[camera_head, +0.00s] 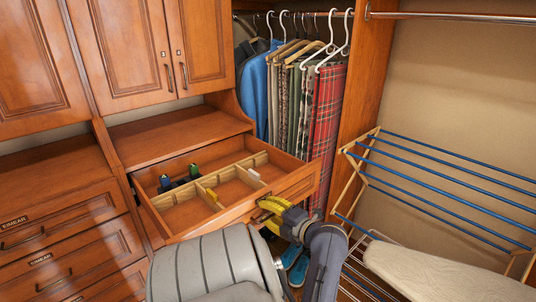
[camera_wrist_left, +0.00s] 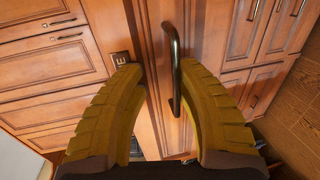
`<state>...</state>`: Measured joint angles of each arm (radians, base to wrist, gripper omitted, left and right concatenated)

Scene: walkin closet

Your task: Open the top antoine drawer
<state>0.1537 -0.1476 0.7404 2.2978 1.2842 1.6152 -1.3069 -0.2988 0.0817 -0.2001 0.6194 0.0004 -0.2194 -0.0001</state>
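The top drawer (camera_head: 252,205) in the middle of the head view is pulled out, showing its inside with light wooden dividers. My left gripper (camera_head: 270,207) is at the drawer's front face, its yellow fingers pointing at it. In the left wrist view, the yellow fingers (camera_wrist_left: 157,75) stand apart, with the dark bar handle (camera_wrist_left: 174,66) between them, closer to the right finger. The handle is hidden behind the gripper in the head view. A small label, partly hidden by a finger, sits beside it. My right gripper is not in view.
Small dark and coloured items (camera_head: 180,180) lie in the drawer. Labelled closed drawers (camera_head: 60,245) are on the left. Clothes hang (camera_head: 300,100) behind the drawer. A drying rack (camera_head: 440,185) and an ironing board (camera_head: 430,275) stand on the right.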

